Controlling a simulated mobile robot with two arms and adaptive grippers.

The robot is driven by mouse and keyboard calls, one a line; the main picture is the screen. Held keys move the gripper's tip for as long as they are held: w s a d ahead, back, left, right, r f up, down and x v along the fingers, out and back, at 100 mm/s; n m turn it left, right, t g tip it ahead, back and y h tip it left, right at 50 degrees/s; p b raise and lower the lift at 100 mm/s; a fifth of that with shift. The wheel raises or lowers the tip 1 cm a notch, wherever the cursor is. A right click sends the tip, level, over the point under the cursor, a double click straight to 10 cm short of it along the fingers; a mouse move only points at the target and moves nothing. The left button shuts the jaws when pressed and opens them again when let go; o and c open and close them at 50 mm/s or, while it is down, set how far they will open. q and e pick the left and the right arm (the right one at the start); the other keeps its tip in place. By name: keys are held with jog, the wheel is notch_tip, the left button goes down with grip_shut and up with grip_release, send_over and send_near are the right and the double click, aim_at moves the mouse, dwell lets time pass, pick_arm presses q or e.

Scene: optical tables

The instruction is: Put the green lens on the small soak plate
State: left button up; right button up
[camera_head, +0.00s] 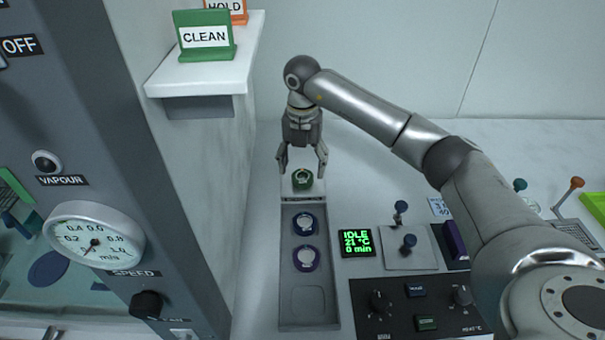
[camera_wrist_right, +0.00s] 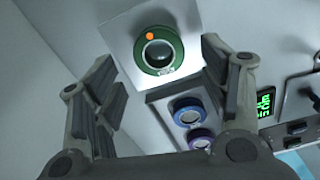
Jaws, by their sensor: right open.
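The green lens (camera_head: 302,180) is a round green ring with glass in the middle. It sits on a small white plate (camera_head: 289,192) at the far end of a grey tray; this looks like the small soak plate. In the right wrist view the green lens (camera_wrist_right: 158,50), with an orange dot on its rim, lies on the white plate (camera_wrist_right: 118,20). My right gripper (camera_head: 302,166) is open and empty, its fingers apart on either side of the lens in the picture and not seen touching it. My left gripper is not in view.
The grey tray (camera_head: 290,265) holds a blue lens (camera_head: 306,223) and a purple lens (camera_head: 306,257); its nearest recess is empty. A display (camera_head: 356,242) reading IDLE and a black control panel stand right of it. A white shelf with a CLEAN sign (camera_head: 206,38) juts out at upper left.

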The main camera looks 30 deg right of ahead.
aim_at(302, 177)
notch_tip(302, 177, up, 9)
jog(key=b, duration=0.1)
jog(key=shift+f, duration=0.2)
dwell(0.5)
